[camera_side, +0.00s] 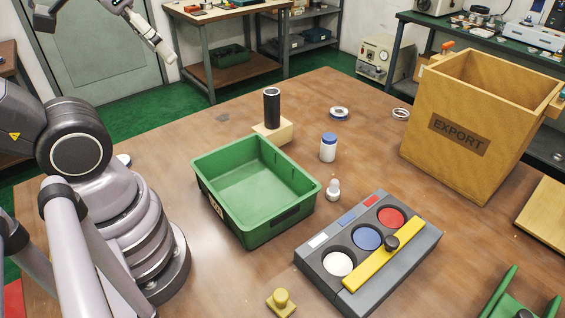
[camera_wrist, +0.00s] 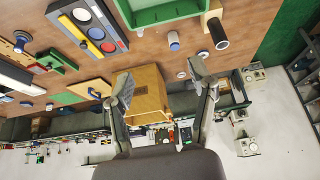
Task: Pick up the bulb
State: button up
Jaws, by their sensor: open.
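The bulb (camera_side: 333,189) is a small white piece with a rounded top, standing on the brown table between the green bin and the grey box in the side view. I cannot make it out clearly in the wrist view. My gripper (camera_wrist: 160,77) shows in the wrist view with its two fingers spread wide and nothing between them. In the side view, part of it shows at the top left edge, high above the table and far from the bulb.
A green bin (camera_side: 203,182) stands left of the bulb, and a grey box (camera_side: 417,248) with coloured discs and a yellow bar stands below right. A blue-capped white bottle (camera_side: 328,148), a black cylinder (camera_side: 272,108) and a tall EXPORT crate (camera_side: 431,151) stand behind.

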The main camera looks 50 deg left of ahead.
jog(key=w+d+f+n+g+h, duration=0.3)
jog(key=w+f+n+h, duration=0.15)
jog(key=w, duration=0.45)
jog(key=w+d+f+n+g+h, duration=0.25)
jog(key=w+f+n, duration=0.2)
jog(key=w, duration=0.55)
jog(key=w+f+n+h, duration=0.35)
jog(key=w+f, duration=0.35)
jog(key=f, duration=0.4)
jog(key=n+t+h, duration=0.2)
jog(key=n+h, duration=0.1)
jog(key=n, duration=0.4)
send_near(335, 180)
jog(key=d, duration=0.3)
jog(key=shift+f, duration=0.6)
jog(key=shift+w+d+f, duration=0.1)
jog(key=shift+d+f, duration=0.1)
jog(key=shift+d, duration=0.1)
jog(key=x, duration=0.6)
jog(key=shift+w+d+f, duration=0.15)
jog(key=shift+f, duration=0.3)
grip_shut()
